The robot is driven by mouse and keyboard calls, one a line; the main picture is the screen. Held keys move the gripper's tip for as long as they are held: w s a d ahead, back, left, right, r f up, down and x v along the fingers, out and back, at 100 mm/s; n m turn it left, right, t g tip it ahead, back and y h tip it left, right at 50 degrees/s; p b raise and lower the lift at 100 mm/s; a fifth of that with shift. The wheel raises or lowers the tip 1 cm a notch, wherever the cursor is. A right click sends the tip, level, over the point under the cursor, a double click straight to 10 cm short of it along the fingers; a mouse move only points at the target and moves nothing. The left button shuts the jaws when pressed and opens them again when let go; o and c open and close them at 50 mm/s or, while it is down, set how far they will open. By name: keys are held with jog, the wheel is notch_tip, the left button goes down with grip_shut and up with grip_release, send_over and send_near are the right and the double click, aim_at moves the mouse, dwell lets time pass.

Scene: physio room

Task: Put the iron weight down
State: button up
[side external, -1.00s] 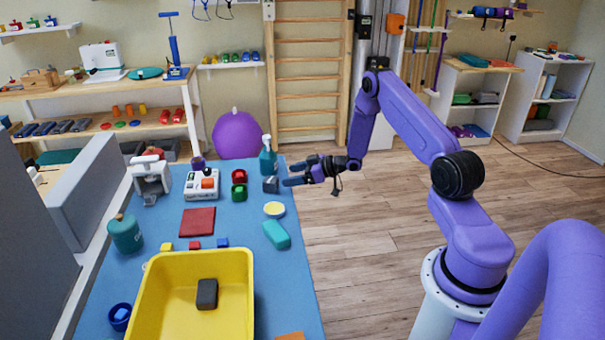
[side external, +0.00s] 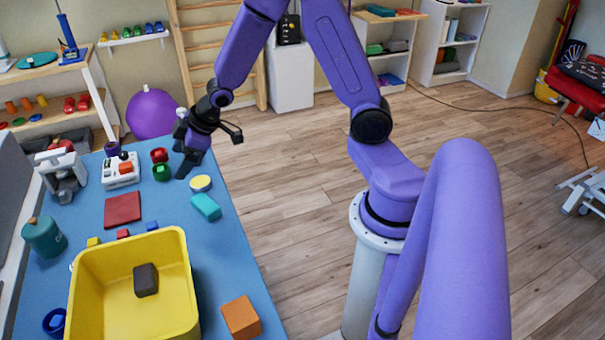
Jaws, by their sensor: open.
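A dark grey block (side external: 146,280), which looks like the iron weight, lies flat on the floor of the yellow tub (side external: 186,262). My gripper (side external: 186,166) is open, with its fingers pointing down over the far right part of the blue table. It is well away from the tub and does not touch the dark block. My gripper hides part of the table behind it, including where a small grey thing and a teal pump bottle stood earlier.
An orange block (side external: 241,317) sits at the near right edge. A red mat (side external: 122,210) and teal jar (side external: 43,237) stand left.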

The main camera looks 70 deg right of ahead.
jog(key=s+a+r+n+g, duration=0.1)
jog(key=s+a+r, duration=0.15)
jog(key=s, duration=0.45)
jog(key=s+a+r+n+g, duration=0.1)
jog(key=s+a+r+g, duration=0.1)
jog(key=s+a, duration=0.35)
jog(key=s+d+r+n+g+h, duration=0.1)
jog(key=s+d, duration=0.1)
jog(key=s, duration=0.7)
jog(key=s+d+r+n+g+h, duration=0.1)
jog(key=s+g, duration=0.1)
jog(key=s, duration=0.8)
jog(key=shift+s+d+r+g, duration=0.25)
jog(key=shift+d+r+g, duration=0.05)
jog(key=shift+d, duration=0.05)
